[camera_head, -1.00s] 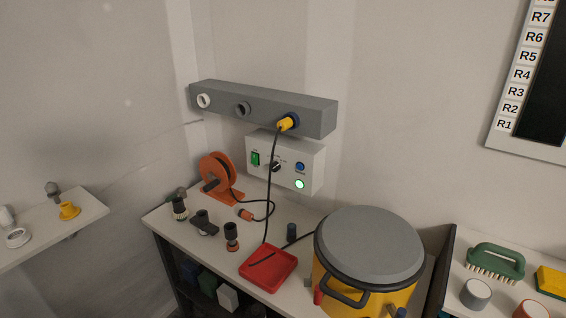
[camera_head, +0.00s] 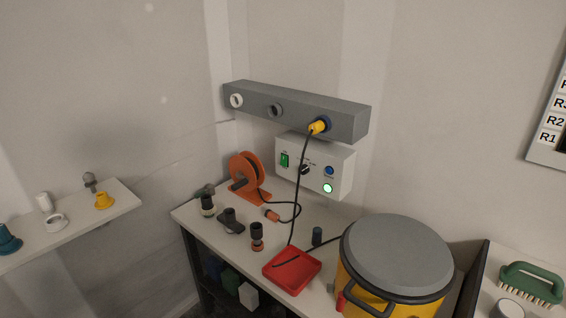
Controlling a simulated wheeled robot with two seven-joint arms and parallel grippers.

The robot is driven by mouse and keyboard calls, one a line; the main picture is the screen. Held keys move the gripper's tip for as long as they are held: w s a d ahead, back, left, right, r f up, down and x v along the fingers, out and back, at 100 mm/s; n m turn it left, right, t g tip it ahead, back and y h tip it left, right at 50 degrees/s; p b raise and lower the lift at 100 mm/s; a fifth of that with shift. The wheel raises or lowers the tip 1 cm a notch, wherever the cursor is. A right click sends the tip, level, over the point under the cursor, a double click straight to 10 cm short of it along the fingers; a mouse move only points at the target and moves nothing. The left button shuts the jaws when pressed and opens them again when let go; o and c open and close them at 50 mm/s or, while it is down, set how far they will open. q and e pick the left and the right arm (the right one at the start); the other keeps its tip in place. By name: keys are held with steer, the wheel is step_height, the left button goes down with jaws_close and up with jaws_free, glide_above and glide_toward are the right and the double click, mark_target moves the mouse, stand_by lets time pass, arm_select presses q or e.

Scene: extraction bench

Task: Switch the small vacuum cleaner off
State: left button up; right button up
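The small vacuum cleaner is likely the yellow drum with a grey lid (camera_head: 398,252) at the right end of the bench; its lower part is cut off by the frame. A white control box (camera_head: 340,171) on the wall has a green rocker switch (camera_head: 284,160), a black rotary knob (camera_head: 305,169), a blue button (camera_head: 329,170) and a lit green lamp (camera_head: 327,188). A yellow plug (camera_head: 318,127) sits in the right socket of the grey rail (camera_head: 350,122), with a black cable hanging down from it. Neither of my grippers is in view.
On the bench (camera_head: 222,248) stand an orange cable reel (camera_head: 247,174), several dark nozzle fittings (camera_head: 230,221) and a red tray (camera_head: 292,281). A shelf (camera_head: 75,228) with small fittings is at left. A green brush (camera_head: 531,282) lies at right.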

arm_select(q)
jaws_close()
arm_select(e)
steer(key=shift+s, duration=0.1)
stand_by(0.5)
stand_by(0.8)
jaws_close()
